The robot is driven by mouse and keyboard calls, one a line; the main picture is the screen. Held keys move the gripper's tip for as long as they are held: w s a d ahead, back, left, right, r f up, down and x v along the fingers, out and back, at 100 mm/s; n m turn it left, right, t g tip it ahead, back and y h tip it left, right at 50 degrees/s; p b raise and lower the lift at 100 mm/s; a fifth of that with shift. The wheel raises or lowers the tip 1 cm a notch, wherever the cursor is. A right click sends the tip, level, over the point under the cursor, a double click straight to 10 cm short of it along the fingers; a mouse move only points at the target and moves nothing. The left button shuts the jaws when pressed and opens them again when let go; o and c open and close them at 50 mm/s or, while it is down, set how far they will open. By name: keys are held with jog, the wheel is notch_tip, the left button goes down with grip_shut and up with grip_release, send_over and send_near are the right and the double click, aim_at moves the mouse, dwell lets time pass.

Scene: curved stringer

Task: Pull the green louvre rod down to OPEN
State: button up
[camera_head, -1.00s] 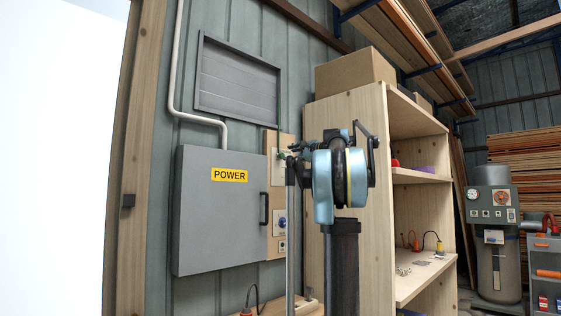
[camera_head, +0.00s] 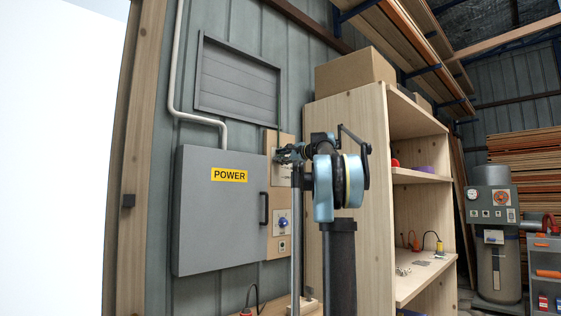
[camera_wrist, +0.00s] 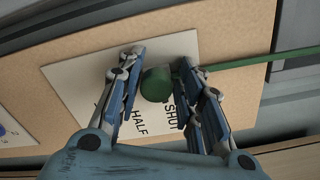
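The green louvre rod (camera_wrist: 262,60) runs to the right in the wrist view, and its round green knob (camera_wrist: 156,84) sits between my two fingers. A white label plate (camera_wrist: 92,93) behind it shows SHUT and HALF; the rest of its lettering is hidden by a finger. The knob is beside SHUT. My gripper (camera_wrist: 164,98) is open, one finger on each side of the knob; the right finger looks closer, but contact is unclear. In the head view my gripper (camera_head: 283,155) covers the knob. The grey louvre (camera_head: 237,80) above has its slats flat.
A grey POWER cabinet (camera_head: 222,215) stands left of the wooden board (camera_head: 272,243), which also bears a blue knob (camera_head: 283,223). A wooden shelf unit (camera_head: 345,130) stands close to the right of my arm. A cardboard box (camera_head: 352,70) is on top.

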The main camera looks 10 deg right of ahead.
aim_at(276, 178)
grip_shut()
notch_tip(276, 178, down, 9)
jog(key=shift+f, duration=0.1)
jog(key=shift+s+a+f, duration=0.1)
jog(key=shift+s+f, duration=0.05)
jog(key=shift+f, duration=0.55)
jog(key=o, duration=0.6)
grip_release()
jog(key=shift+c, duration=0.2)
jog(key=shift+o, duration=0.2)
jog(key=v, duration=1.1)
jog(key=shift+s+d, duration=0.25)
jog(key=shift+d, duration=0.1)
